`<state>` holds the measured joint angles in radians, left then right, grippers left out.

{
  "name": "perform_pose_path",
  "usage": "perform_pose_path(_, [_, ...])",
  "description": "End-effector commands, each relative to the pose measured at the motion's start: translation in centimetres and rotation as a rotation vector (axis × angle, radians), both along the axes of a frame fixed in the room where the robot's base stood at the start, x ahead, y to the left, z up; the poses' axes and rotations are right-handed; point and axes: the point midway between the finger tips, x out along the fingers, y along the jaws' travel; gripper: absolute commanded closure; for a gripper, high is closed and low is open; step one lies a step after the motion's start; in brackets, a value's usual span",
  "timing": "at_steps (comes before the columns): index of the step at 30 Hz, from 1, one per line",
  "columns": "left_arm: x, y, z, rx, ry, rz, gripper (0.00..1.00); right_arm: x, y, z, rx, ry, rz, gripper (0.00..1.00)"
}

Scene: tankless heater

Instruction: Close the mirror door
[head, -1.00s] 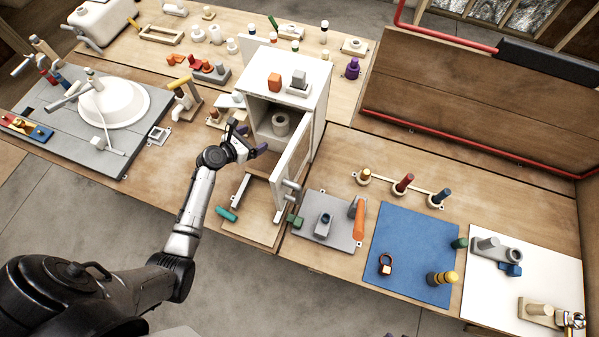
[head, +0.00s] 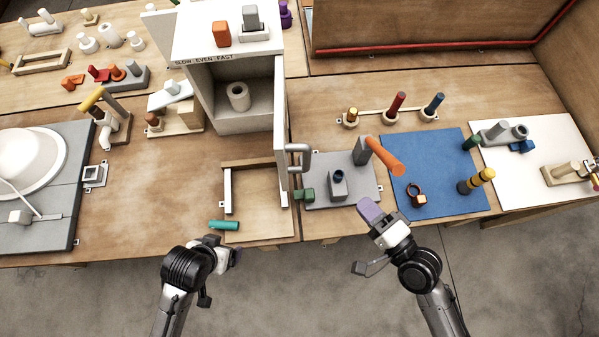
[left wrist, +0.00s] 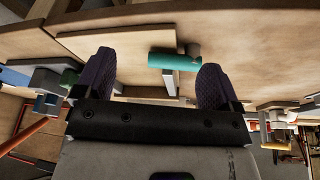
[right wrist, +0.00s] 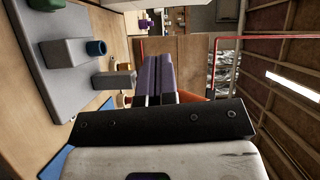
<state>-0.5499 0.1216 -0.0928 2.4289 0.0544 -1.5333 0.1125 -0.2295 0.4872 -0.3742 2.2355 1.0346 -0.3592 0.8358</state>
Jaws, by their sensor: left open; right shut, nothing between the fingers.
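The mirror door (head: 281,125) belongs to the white cabinet (head: 205,100). It stands open on the cabinet's right side, swung toward me and seen nearly edge-on, with its grey handle (head: 299,157) on the right. Its mirror face cannot be made out. My right gripper (head: 370,211) is shut and empty, below and right of the handle and apart from the door. Its closed purple fingers fill the middle of the right wrist view (right wrist: 156,76). My left gripper (head: 229,246) is open and empty near the table's front edge, left of the door; its spread fingers show in the left wrist view (left wrist: 156,82).
A white roll (head: 238,97) stands inside the cabinet. A teal cylinder (head: 224,225) lies near the table edge by my left gripper. A grey plate (head: 345,190) with a post and orange bar (head: 384,156) stands right of the door, beside a blue mat (head: 445,150).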

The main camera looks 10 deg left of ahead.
Motion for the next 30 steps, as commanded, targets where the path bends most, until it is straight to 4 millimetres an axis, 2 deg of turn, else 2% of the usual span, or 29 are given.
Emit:
perform_pose_path(3, [-1.2,-0.2,0.0,0.048,0.012,-0.079,0.11,0.6,-0.3,-0.3,0.062,0.015,-0.013,1.00])
perform_pose_path(8, [-1.6,-0.3,0.4,0.073,0.017,-0.116,0.11,1.4,0.2,-0.1,0.097,0.025,-0.020,1.00])
perform_pose_path(24, [-1.6,-0.2,1.2,0.071,0.017,-0.114,0.11,7.9,6.9,0.0,0.092,0.023,-0.019,1.00])
perform_pose_path(30, [-1.6,-0.2,1.6,0.070,0.016,-0.113,0.11,7.7,9.4,-0.1,0.092,0.025,-0.018,1.00])
